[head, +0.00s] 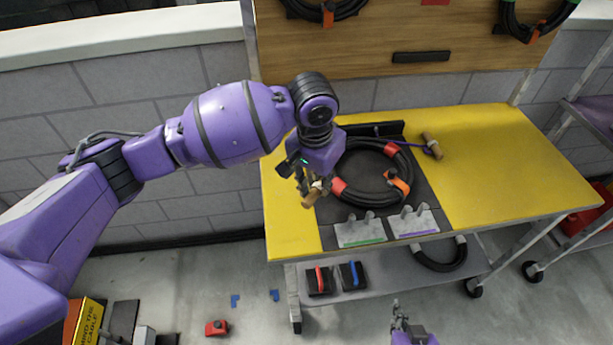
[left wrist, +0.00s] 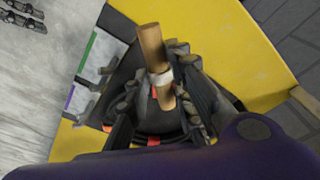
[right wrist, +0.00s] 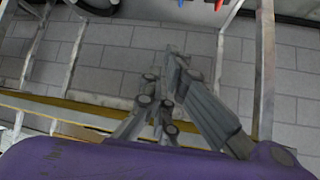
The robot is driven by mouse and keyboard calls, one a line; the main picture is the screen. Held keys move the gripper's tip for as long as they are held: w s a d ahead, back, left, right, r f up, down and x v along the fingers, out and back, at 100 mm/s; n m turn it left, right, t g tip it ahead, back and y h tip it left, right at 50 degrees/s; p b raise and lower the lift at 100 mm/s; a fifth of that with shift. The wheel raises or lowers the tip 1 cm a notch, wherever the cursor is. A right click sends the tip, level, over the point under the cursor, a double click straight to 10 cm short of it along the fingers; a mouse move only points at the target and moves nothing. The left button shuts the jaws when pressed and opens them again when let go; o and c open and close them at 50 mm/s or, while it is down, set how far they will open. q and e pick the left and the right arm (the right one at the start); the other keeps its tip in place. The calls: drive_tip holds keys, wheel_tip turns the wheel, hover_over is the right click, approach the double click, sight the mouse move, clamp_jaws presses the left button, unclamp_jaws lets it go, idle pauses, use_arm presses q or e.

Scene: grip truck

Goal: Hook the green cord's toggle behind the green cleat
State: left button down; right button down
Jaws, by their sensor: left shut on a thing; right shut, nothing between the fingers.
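A wooden toggle (head: 311,197) with a pale band is held crosswise in my left gripper (head: 317,186). The toggle also shows in the left wrist view (left wrist: 151,42), between the fingers. I cannot make out the green cord. The green cleat (head: 360,232), a pale metal plate with prongs and a green stripe, sits at the table's front edge, below and right of the toggle and apart from it. It also shows in the left wrist view (left wrist: 103,52). My right gripper (head: 397,312) is shut and empty, low in front of the table.
The purple-striped cleat (head: 415,222) stands right of the green one. A second toggle (head: 432,146) on a purple cord lies at the back right. A black cable coil (head: 352,195) with red and orange bands lies behind the cleats. The yellow table's right side (head: 520,170) is clear.

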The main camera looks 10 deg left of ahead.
use_arm(q)
drive_tip(key=s+d+m, duration=0.4)
drive_tip(key=d+m, duration=0.5)
drive_tip(key=shift+s+d+m+g+h, duration=0.3)
drive_tip(key=shift+d+m+g+h, duration=0.1)
use_arm(e)
drive_tip(key=shift+s+d+f, duration=0.1)
drive_tip(key=shift+s+f, duration=0.1)
use_arm(q)
drive_tip(key=shift+d, duration=0.1)
use_arm(e)
drive_tip(key=shift+s, duration=0.15)
use_arm(q)
drive_tip(key=shift+s+d, duration=0.35)
drive_tip(key=shift+d, duration=0.3)
use_arm(e)
drive_tip(key=shift+s+f, duration=0.1)
drive_tip(key=shift+s, duration=0.2)
use_arm(q)
drive_tip(key=shift+f, duration=0.1)
